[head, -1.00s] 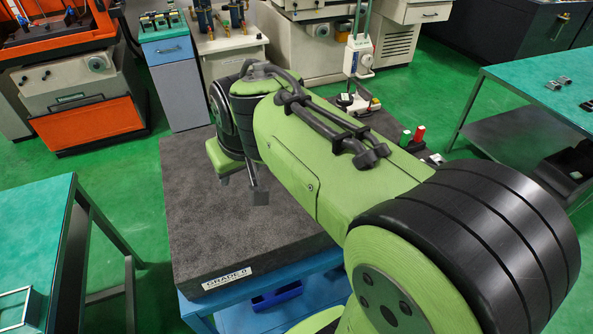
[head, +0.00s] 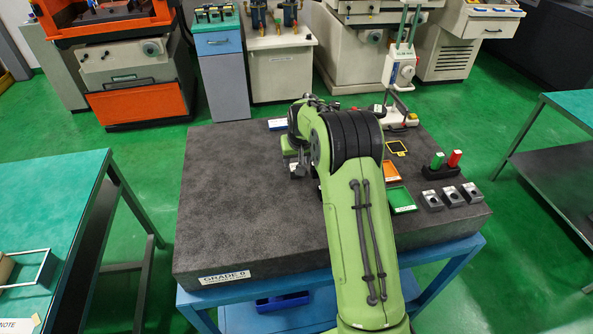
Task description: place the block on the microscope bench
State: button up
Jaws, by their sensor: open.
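My gripper (head: 297,171) is small in the head view, at the end of my green arm, low over the dark granite plate (head: 245,220) marked GRADE 0. Its jaws are open but partly hidden by my arm, and I cannot tell whether anything lies between them. Three small grey metal blocks (head: 452,195) with dark round openings sit in a row at the plate's right side, well apart from my gripper. I cannot tell which one the task means. No bench in view shows a microscope. Teal-topped benches stand at the left (head: 60,200) and right (head: 572,110).
On the plate's right half are a green tray (head: 401,198), an orange tray (head: 391,171), a holder with green and red cylinders (head: 446,168) and a yellow-framed square (head: 397,147). A white height-gauge-like stand (head: 399,75) rises behind. The plate's left half is clear.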

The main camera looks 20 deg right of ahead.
aim_at(295, 165)
jog(key=x, duration=0.5)
jog(key=shift+f, duration=0.15)
jog(key=shift+s, duration=0.1)
jog(key=shift+c, duration=0.9)
grip_shut()
